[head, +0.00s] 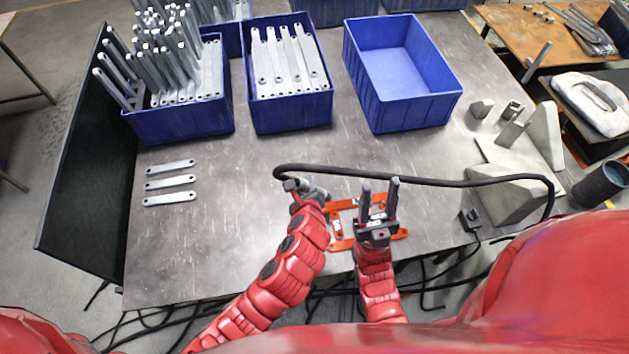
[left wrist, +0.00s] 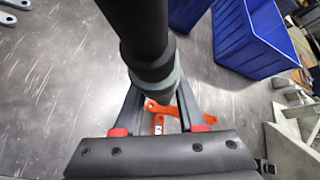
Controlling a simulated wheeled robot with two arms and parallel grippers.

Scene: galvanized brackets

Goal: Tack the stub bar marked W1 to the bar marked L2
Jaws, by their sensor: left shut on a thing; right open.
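My left gripper (head: 308,192) is shut on the welding torch (left wrist: 153,62), a dark cylinder with a black cable (head: 420,181) running off to the right. The torch stands between the fingers in the left wrist view; its tip is hidden. Orange bars (head: 340,241) lie on the bench around and under my right gripper, and some also show beyond the torch in the left wrist view (left wrist: 158,107). White labels sit on them, too small to read, so I cannot tell W1 from L2. My right gripper (head: 379,192) is open, fingers apart, over the orange bars.
Two blue bins (head: 180,125) (head: 291,122) hold grey brackets; another blue bin (head: 420,110) is empty. Several loose grey brackets (head: 169,183) lie at left. Grey blocks (head: 497,195) stand at right. The metal bench (head: 215,240) is clear at front left.

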